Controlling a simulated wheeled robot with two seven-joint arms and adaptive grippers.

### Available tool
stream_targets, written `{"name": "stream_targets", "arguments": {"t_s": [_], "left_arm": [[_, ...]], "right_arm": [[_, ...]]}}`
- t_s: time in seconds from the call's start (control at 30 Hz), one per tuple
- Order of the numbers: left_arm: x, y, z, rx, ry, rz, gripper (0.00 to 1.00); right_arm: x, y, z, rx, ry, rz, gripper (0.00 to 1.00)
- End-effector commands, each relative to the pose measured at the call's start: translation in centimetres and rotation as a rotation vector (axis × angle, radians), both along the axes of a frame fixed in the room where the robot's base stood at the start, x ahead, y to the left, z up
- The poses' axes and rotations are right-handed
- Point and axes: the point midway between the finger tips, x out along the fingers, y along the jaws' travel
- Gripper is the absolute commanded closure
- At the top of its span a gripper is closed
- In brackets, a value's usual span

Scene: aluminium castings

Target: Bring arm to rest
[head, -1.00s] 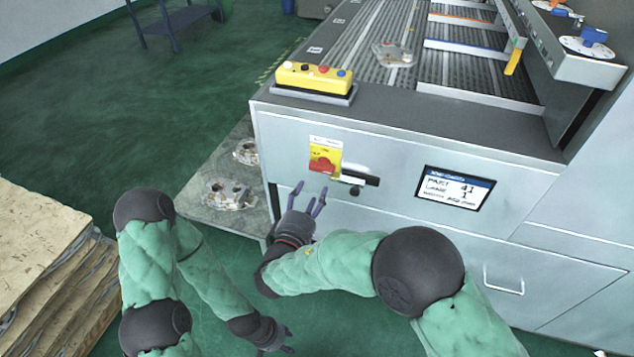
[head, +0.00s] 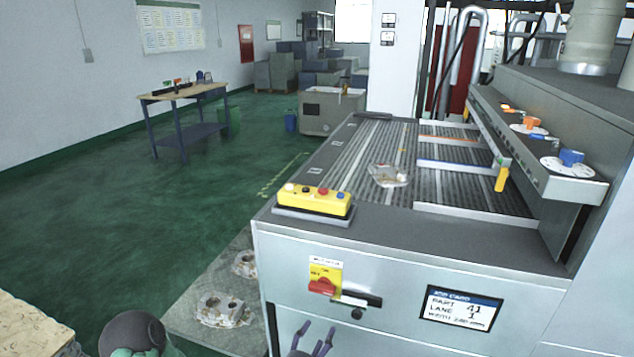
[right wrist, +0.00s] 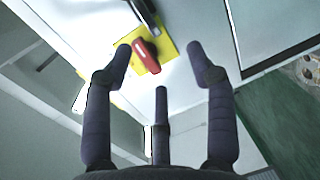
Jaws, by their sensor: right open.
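My right gripper (head: 318,326) shows at the bottom edge of the head view, in front of the machine's front panel and below the red switch (head: 322,286) on its yellow plate. In the right wrist view my right gripper (right wrist: 162,65) has its dark fingers spread apart with nothing between them. The red switch (right wrist: 146,56) on the yellow plate appears beyond the fingertips, apart from them. Most of my right arm is below the head view. A dark joint of my left arm shows at bottom left; my left gripper is out of view.
The machine (head: 425,241) carries a yellow button box (head: 314,201), a casting (head: 388,175) on its conveyor and a job card (head: 459,307) on its front. Castings (head: 222,310) lie on a low platform at its left. A stack (head: 30,325) stands at lower left.

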Motion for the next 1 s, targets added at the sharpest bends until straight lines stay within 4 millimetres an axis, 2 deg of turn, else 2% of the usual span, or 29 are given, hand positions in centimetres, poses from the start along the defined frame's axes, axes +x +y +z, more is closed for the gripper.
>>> {"name": "stream_targets", "arguments": {"t_s": [0.13, 0.27, 0.37, 0.4, 0.5, 0.6, 0.73, 0.87, 1.0], "left_arm": [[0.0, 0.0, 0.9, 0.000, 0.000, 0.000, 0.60], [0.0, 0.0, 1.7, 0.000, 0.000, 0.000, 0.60], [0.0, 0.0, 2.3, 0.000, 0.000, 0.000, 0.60], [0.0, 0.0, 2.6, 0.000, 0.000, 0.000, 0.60], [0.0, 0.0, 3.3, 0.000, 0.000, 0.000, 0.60], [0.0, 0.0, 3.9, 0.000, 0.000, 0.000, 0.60], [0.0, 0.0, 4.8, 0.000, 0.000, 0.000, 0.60], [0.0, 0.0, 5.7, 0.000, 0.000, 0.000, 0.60], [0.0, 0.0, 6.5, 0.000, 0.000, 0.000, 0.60]], "right_arm": [[-1.5, -5.0, -7.1, 0.005, 0.316, -0.120, 0.43], [-5.5, -8.9, -13.6, 0.067, 0.632, -0.232, 0.43], [-10.1, -11.0, -17.9, 0.167, 0.874, -0.322, 0.43], [-12.2, -11.4, -19.4, 0.224, 0.970, -0.359, 0.43], [-17.3, -11.5, -22.1, 0.401, 1.179, -0.448, 0.43], [-21.5, -10.3, -23.6, 0.614, 1.330, -0.532, 0.43], [-24.7, -8.0, -24.3, 0.928, 1.417, -0.641, 0.43], [-25.2, -6.3, -24.5, 1.243, 1.373, -0.764, 0.43], [-24.0, -6.7, -24.9, 1.502, 1.209, -0.896, 0.43]]}}
